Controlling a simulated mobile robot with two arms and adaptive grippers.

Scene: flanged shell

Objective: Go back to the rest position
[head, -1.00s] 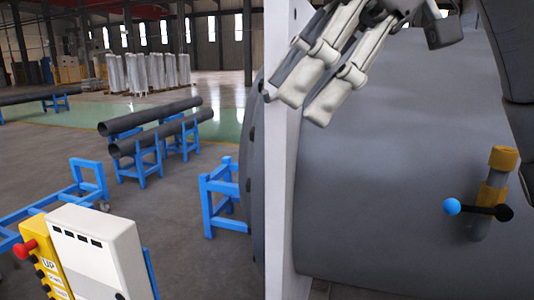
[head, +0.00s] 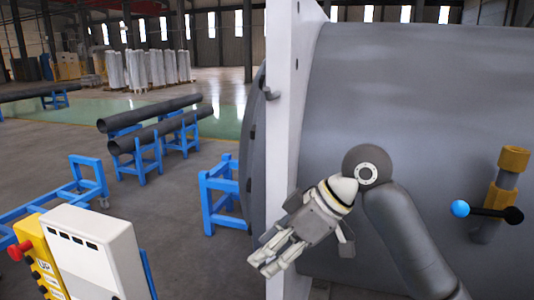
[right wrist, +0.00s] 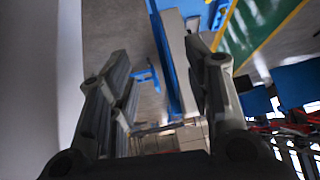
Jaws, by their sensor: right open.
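My right gripper (head: 268,261) is at the lower middle of the head view, in front of the white upright flange edge (head: 283,150) of the large grey shell (head: 420,95). Its fingers point down and to the left. In the right wrist view its two fingers (right wrist: 163,62) stand apart with nothing between them. My left gripper is not in view. A yellow fitting with a blue-knobbed lever (head: 487,212) is on the shell at the right, apart from my gripper.
A white and yellow control box with a red button (head: 95,250) stands at the lower left. Blue stands (head: 220,195) and dark pipes on trestles (head: 150,115) are behind it. Open floor (head: 50,150) lies between them.

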